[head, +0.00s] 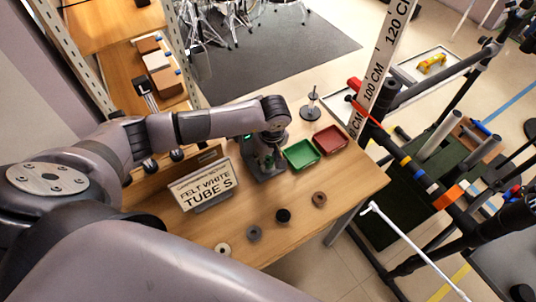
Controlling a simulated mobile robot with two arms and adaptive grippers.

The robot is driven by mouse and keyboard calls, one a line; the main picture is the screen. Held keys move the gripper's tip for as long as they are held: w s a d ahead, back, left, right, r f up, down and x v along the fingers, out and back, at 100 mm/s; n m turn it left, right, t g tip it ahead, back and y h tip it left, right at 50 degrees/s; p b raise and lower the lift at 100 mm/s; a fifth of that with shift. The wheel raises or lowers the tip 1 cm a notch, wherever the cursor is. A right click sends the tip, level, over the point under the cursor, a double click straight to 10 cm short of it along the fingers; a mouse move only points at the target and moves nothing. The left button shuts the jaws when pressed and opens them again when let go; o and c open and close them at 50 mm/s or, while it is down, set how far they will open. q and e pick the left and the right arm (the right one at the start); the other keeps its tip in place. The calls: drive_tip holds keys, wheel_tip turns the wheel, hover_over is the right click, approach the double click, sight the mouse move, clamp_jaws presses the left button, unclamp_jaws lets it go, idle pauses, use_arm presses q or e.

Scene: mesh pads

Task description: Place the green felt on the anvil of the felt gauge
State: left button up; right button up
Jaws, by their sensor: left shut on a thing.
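My left gripper (268,160) reaches down over the dark felt gauge (270,175) on the wooden table, and its fingers look shut on the green felt. Only a small dark-green patch shows at the fingertips, low at the gauge. Whether the felt touches the anvil cannot be told, as the gripper and wrist hide much of the gauge. My right gripper is out of view.
A green tray (288,157) and a red tray (344,146) lie right of the gauge, with a spindle stand (312,113) behind. A sign (204,187) stands to the left. White (216,247), grey (249,234), black (283,215) and brown (319,198) rings line the front.

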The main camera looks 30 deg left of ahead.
use_arm(q)
drive_tip(key=shift+f, duration=0.1)
drive_tip(key=shift+f, duration=0.15)
drive_tip(key=o, duration=0.7)
